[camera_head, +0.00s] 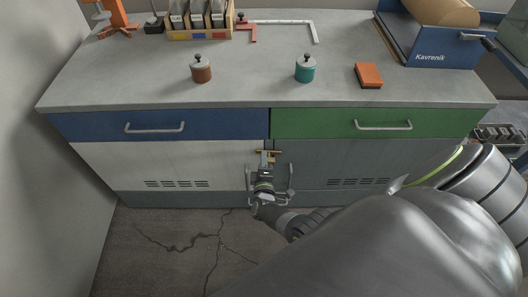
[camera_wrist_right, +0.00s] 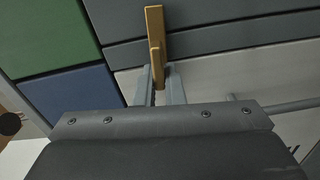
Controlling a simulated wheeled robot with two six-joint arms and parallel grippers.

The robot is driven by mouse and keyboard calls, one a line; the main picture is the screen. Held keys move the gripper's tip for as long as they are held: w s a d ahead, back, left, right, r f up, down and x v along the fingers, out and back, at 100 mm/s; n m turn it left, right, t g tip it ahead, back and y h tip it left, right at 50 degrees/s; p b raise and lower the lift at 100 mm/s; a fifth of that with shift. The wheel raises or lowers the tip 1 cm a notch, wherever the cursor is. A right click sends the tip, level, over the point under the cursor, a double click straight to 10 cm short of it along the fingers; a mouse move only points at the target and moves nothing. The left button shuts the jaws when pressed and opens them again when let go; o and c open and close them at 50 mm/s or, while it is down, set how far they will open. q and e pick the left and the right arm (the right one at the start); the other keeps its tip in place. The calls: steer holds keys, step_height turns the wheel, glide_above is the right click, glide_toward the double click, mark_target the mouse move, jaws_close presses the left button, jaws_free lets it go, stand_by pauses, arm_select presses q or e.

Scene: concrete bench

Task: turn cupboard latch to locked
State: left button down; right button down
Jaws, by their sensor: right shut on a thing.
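The cupboard latch (camera_head: 272,152) is a small brass piece at the top of the seam between the cupboard doors, under the drawers. Its bar looks level and lies across the seam. My right gripper (camera_head: 265,163) reaches up to it from the front and partly covers it. In the right wrist view the brass latch (camera_wrist_right: 155,22) stands above the fingers, and my right gripper (camera_wrist_right: 160,85) is shut on its lower part. The far end of the grip is partly hidden by the fingers. My left gripper is not in view.
A white door (camera_head: 110,160) is on the left and a grey door (camera_head: 340,160) on the right. Door handles flank my gripper closely. The blue drawer (camera_head: 90,126) and green drawer (camera_head: 310,123) sit above. Weights, an orange block (camera_head: 368,75) and a rack stand on the benchtop (camera_head: 120,85).

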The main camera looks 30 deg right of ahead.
steer(key=shift+f+n, duration=0.1)
steer(key=shift+n, duration=0.5)
steer(key=c, duration=1.5)
jaws_free()
steer(key=p+v, duration=0.3)
steer(key=v, duration=1.4)
steer(key=shift+s, duration=0.2)
